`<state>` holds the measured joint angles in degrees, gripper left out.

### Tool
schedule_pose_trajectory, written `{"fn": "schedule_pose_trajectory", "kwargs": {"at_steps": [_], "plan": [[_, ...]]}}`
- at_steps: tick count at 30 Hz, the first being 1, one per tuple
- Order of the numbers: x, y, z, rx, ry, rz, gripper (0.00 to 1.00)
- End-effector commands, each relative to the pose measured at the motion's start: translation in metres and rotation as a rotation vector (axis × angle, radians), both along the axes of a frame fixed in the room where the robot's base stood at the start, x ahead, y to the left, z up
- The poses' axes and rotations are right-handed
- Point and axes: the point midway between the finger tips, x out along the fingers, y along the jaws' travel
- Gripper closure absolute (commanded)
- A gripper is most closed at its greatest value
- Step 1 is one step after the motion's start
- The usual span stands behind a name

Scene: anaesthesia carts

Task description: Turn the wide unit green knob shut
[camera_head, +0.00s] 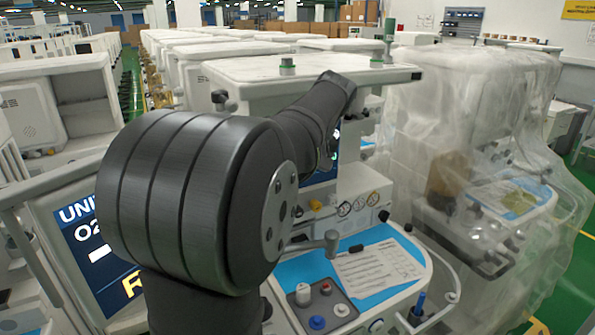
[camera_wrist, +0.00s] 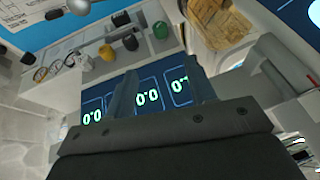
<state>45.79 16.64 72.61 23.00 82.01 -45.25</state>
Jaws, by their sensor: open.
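In the wrist view, a green knob (camera_wrist: 161,30) sits on the pale panel of the unit, beside a yellow knob (camera_wrist: 131,41) and a black knob (camera_wrist: 106,52). My gripper (camera_wrist: 160,70) is open and empty, its two fingers apart in front of a dark screen with glowing digits (camera_wrist: 147,98). The green knob lies beyond the fingertips in the picture, and nothing touches it. In the head view the central unit (camera_head: 260,68) stands behind my arm. My arm covers part of its panel, and I cannot make out the green knob or the fingers there.
Round gauges (camera_head: 344,208) sit on the unit's panel. Below are a blue worktop (camera_head: 298,270) with a paper sheet (camera_head: 378,270) and a grey block with coloured knobs (camera_head: 318,305). A plastic-wrapped cart (camera_head: 470,110) stands right; a tilted screen (camera_head: 85,245) stands left.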

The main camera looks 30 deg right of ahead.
Motion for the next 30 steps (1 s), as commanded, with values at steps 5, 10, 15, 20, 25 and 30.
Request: {"fn": "schedule_pose_trajectory", "kwargs": {"at_steps": [5, 10, 15, 20, 25, 30], "plan": [[0.0, -0.001, -0.002, 0.006, 0.0, -0.002, 0.49], [-0.008, -0.015, -0.032, 0.168, -0.01, -0.04, 0.49], [-0.026, -0.042, -0.077, 0.494, -0.1, -0.121, 0.49], [-0.045, -0.069, -0.101, 0.735, -0.231, -0.194, 0.49], [-0.056, -0.085, -0.109, 0.85, -0.321, -0.232, 0.49], [-0.048, -0.079, -0.113, 0.865, -0.334, -0.232, 0.49]]}}
